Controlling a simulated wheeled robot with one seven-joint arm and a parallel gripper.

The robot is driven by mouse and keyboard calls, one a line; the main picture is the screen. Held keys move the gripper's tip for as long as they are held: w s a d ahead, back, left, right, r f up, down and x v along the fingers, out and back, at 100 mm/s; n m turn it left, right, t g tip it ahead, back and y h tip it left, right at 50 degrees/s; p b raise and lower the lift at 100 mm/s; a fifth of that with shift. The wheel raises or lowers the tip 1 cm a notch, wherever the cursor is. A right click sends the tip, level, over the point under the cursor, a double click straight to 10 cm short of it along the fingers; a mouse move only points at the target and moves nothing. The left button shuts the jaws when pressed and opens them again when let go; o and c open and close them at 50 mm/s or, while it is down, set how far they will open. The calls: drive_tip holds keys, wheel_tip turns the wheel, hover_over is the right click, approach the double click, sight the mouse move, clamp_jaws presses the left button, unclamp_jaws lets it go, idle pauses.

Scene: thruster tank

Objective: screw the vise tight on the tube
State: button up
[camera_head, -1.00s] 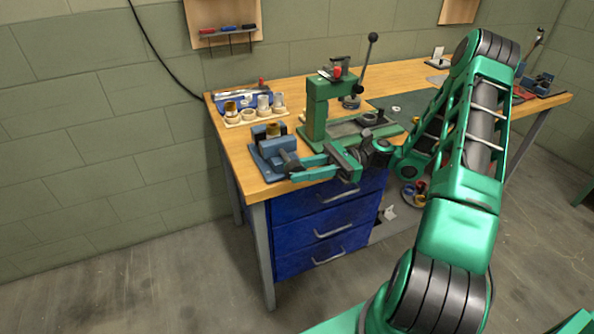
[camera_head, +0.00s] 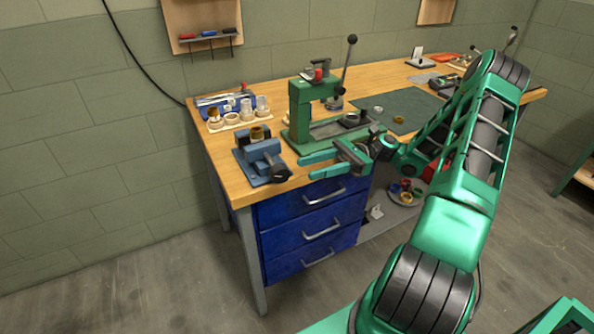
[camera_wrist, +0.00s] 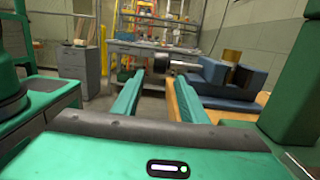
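The blue vise (camera_head: 246,164) stands at the near left corner of the wooden bench. A brass-coloured tube (camera_head: 258,134) stands upright in its jaws; whether the jaws press on it I cannot tell. The vise's dark screw end (camera_head: 281,174) faces my gripper (camera_head: 306,168), which is just to its right and apart from it. In the wrist view my gripper (camera_wrist: 151,76) is open and empty, both fingers spread.
A green press (camera_head: 302,113) with a tall lever stands right behind my gripper. A wooden rack (camera_head: 240,121) with several ring and cylinder parts lies behind the vise. Blue drawers (camera_head: 315,223) are under the bench. The floor in front is clear.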

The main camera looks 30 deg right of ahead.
drive_tip(key=shift+d+f, duration=0.1)
drive_tip(key=shift+d, duration=1.1)
